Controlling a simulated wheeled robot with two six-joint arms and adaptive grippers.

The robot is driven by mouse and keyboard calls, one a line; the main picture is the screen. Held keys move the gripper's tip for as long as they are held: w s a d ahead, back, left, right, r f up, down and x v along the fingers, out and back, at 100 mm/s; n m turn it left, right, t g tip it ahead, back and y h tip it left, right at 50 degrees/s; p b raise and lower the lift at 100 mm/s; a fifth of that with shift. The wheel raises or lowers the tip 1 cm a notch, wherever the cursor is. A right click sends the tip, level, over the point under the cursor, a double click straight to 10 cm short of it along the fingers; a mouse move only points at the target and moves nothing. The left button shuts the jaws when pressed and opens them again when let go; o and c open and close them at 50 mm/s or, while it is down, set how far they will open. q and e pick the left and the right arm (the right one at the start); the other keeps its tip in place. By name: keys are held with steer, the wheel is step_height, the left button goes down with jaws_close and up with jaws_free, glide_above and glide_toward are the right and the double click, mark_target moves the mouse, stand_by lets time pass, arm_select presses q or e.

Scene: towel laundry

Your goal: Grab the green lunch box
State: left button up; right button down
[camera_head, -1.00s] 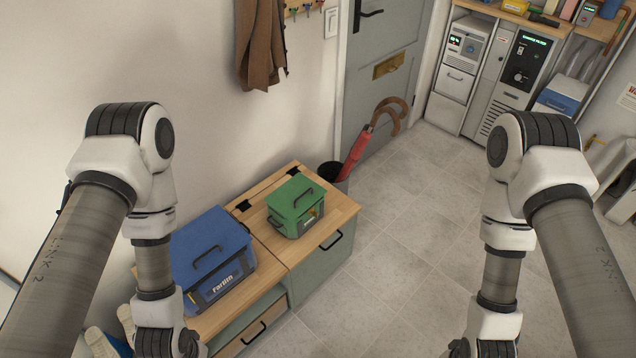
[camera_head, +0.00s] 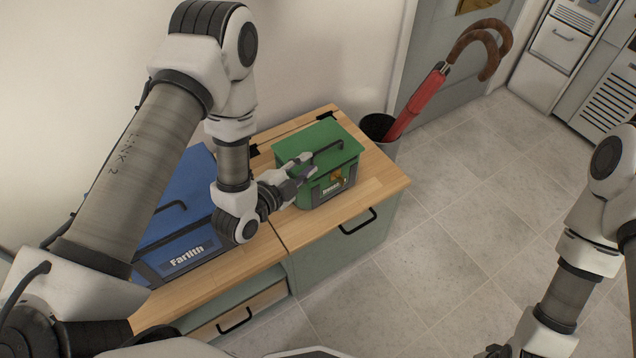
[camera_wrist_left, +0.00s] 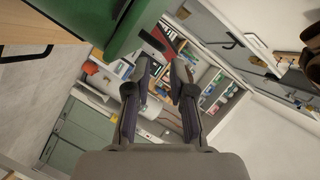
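Whether the fingertips touch the box I cannot tell. My right gripper (camera_head: 497,351) is only partly seen at the bottom edge, away from the box.
A blue box (camera_head: 180,252) stands left of the green one, partly behind my left arm. The wooden cabinet (camera_head: 376,182) has black handles on its front. A dark bin (camera_head: 378,127) with a red umbrella (camera_head: 418,101) stands behind at the right. The tiled floor at right is clear.

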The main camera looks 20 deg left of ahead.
mark_target(320, 151)
arm_select(q)
steer(key=x, duration=0.7)
steer(key=shift+w+d+r+b, duration=0.1)
steer(key=shift+w+r+b, duration=0.05)
steer(key=shift+w+b, duration=0.15)
jaws_close()
